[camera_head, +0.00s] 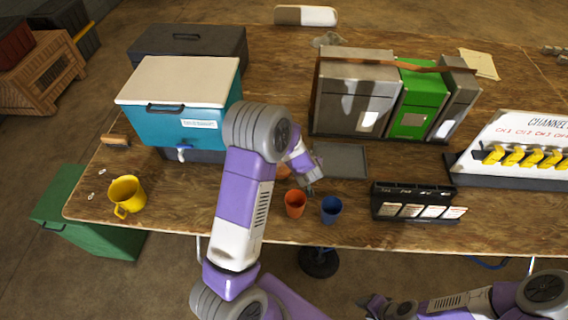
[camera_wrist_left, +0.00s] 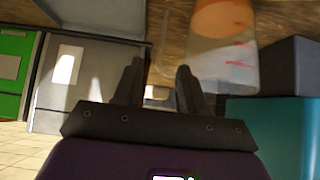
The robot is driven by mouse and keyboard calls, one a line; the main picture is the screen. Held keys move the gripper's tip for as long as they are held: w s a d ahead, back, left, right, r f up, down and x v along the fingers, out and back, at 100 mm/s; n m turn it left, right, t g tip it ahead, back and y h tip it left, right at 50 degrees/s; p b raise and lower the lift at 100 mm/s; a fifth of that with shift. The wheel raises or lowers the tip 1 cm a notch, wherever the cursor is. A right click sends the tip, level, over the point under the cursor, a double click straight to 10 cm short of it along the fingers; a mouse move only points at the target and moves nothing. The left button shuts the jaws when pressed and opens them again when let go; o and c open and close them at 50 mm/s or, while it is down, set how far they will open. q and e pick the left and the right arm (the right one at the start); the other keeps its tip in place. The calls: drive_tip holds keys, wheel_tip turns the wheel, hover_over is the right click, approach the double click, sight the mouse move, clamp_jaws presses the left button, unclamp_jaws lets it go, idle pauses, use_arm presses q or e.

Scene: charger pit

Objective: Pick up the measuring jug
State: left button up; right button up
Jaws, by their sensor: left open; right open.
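The measuring jug (camera_wrist_left: 224,55) shows in the left wrist view as a clear body with red marks and an orange area at its top edge. It is upper right of the fingers of my left gripper (camera_wrist_left: 158,80), beside the right finger and not between the fingers. My left gripper is open and empty. In the head view my left arm hides most of the jug's area; an orange patch (camera_head: 283,172) shows beside the arm, and I cannot tell whether it is the jug. My right gripper (camera_head: 374,306) is open, low in the head view, in front of the table.
An orange cup (camera_head: 294,204) and a blue cup (camera_head: 331,209) stand near the front edge. A grey tray (camera_head: 342,160) lies behind them. A teal cooler (camera_head: 190,125) stands left; grey and green cases (camera_head: 418,100) stand behind. A yellow mug (camera_head: 126,194) is far left.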

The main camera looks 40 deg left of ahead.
use_arm(q)
drive_tip(key=b+x, duration=0.1)
drive_tip(key=x, duration=0.7)
drive_tip(key=shift+s+d+f+b, duration=0.1)
drive_tip(key=shift+s+f+b, duration=0.1)
drive_tip(key=shift+f+b, duration=0.15)
drive_tip(key=shift+r, duration=0.1)
drive_tip(key=shift+c, duration=0.4)
clamp_jaws()
